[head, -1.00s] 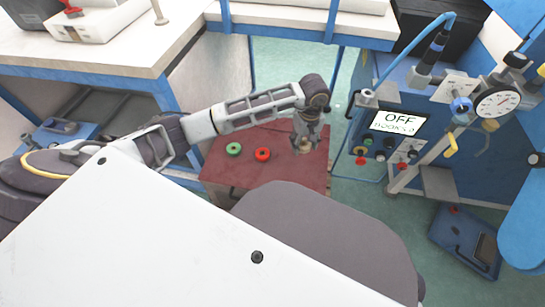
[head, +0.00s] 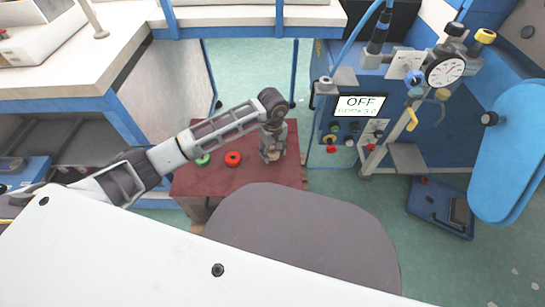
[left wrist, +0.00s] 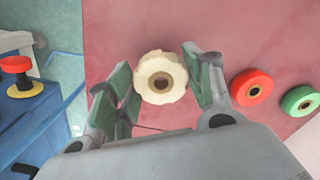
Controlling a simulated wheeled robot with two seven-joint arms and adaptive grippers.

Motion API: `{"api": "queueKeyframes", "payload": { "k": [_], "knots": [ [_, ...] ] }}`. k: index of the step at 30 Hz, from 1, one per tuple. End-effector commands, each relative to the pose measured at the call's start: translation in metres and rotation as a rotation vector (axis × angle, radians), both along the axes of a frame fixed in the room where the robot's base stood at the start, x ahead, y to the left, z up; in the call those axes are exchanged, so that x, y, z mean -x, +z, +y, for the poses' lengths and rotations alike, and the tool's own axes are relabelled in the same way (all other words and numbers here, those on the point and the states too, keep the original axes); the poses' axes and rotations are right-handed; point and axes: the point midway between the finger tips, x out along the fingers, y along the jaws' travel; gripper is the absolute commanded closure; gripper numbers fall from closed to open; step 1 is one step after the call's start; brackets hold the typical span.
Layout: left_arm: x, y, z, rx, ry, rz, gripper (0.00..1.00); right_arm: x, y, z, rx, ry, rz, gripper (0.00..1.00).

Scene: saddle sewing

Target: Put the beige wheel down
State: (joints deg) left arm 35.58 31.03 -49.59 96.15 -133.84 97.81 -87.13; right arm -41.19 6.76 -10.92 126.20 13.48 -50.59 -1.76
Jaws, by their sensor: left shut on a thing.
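The beige wheel (left wrist: 160,63) is a pale ring with a brown centre hole, between the fingers of my left gripper (left wrist: 165,84) in the left wrist view. The left gripper is shut on it. In the head view the left gripper (head: 271,152) points down over the right part of the dark red tabletop (head: 215,181). The wheel is mostly hidden there by the fingers. I cannot tell whether it touches the tabletop. My right gripper is not in view.
A red wheel (head: 233,158) and a green wheel (head: 203,160) lie on the tabletop, left of the gripper. A blue machine with a gauge (head: 446,71) and an OFF display (head: 360,106) stands to the right. The grey rounded shape (head: 300,240) fills the near side.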

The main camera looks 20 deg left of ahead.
Motion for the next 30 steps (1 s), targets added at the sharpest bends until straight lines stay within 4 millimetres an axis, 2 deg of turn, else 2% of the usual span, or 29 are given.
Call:
{"api": "queueKeyframes", "payload": {
  "k": [12, 28, 29, 30],
  "knots": [
    [0.0, -0.036, 0.0, 0.001, 0.0, 0.001, 0.77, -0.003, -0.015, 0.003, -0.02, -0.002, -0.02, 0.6],
    [0.0, -0.04, 0.0, -0.001, 0.0, -0.001, 0.77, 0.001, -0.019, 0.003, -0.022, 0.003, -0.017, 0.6],
    [0.0, -0.04, 0.0, 0.0, 0.0, 0.0, 0.44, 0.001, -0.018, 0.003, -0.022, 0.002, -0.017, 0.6],
    [0.0, -0.04, 0.0, 0.0, 0.0, 0.0, 0.39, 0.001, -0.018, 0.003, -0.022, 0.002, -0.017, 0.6]
  ]
}}
